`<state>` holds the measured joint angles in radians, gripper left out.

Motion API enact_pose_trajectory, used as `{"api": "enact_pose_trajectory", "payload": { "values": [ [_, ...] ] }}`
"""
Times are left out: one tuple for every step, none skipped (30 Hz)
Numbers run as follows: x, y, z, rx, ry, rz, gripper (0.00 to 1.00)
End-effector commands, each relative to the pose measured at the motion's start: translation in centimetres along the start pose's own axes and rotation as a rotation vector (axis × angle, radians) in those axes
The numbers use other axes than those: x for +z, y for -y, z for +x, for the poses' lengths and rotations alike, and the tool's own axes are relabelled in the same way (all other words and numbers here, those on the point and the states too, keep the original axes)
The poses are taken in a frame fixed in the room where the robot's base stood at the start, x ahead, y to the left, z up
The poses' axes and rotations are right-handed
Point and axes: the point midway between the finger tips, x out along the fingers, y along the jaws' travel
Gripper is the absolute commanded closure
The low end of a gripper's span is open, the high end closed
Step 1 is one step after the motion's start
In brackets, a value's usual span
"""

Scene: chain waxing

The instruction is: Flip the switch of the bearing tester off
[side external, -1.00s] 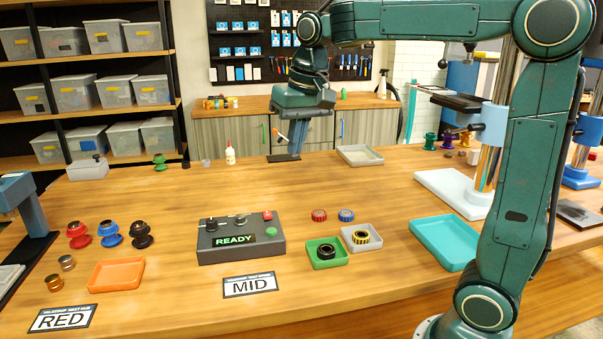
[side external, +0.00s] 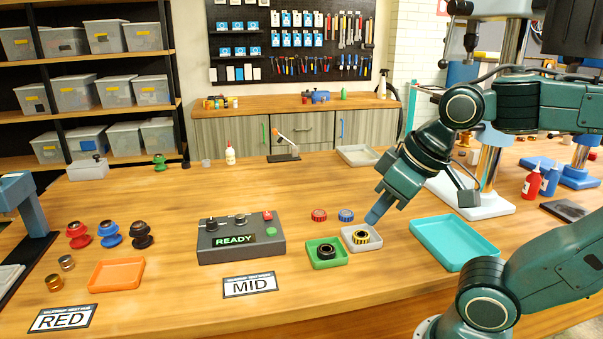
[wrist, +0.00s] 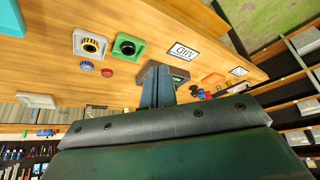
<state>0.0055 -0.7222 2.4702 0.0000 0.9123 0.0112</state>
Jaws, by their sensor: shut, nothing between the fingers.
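The bearing tester (side external: 240,238) is a dark grey box at the middle of the table, with a lit green READY display (side external: 234,239), two black knobs and a green button (side external: 271,232). A small red piece (side external: 267,215) at its back right corner looks like the switch; its position is too small to tell. My gripper (side external: 374,219) is shut and empty, tilted down to the right of the tester, near the grey tray, and apart from the tester. In the wrist view the blue fingers (wrist: 157,92) are together and partly hide the tester (wrist: 181,74).
A green tray (side external: 327,262) and a grey tray (side external: 372,246) each hold a bearing. A red cap (side external: 319,215) and a blue cap (side external: 346,215) lie behind them. A teal tray (side external: 452,264) stands right. An orange-handled device (side external: 283,152) stands at the back.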

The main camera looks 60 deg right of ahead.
Motion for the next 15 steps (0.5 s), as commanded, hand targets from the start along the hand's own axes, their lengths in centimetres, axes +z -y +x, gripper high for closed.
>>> {"api": "enact_pose_trajectory", "payload": {
  "values": [
    [0.4, 0.1, 0.1, -0.002, -0.006, -0.008, 1.00],
    [0.6, 0.1, 0.1, -0.002, -0.009, -0.011, 1.00],
    [0.7, 0.1, 0.2, -0.002, -0.010, -0.014, 1.00],
    [0.8, 0.1, 0.2, -0.003, -0.011, -0.016, 1.00],
    [0.9, 0.1, 0.2, -0.003, -0.011, -0.017, 1.00],
    [0.9, 0.1, 0.3, -0.003, -0.011, -0.018, 1.00],
    [0.9, 0.1, 0.3, -0.003, -0.011, -0.018, 0.94],
    [0.9, 0.1, 0.3, -0.003, -0.010, -0.018, 0.88],
    [0.8, 0.1, 0.2, -0.003, -0.010, -0.016, 0.80],
    [0.8, 0.1, 0.2, -0.003, -0.009, -0.015, 0.74],
    [0.7, 0.1, 0.2, -0.002, -0.008, -0.013, 0.69],
    [0.5, 0.1, 0.1, -0.002, -0.006, -0.009, 0.61],
    [0.3, 0.0, 0.1, -0.001, -0.004, -0.006, 0.58],
    [0.1, 0.0, 0.1, 0.000, -0.001, -0.001, 0.58],
    [-0.3, 0.0, 0.0, 0.001, 0.005, 0.006, 0.58]
  ]
}}
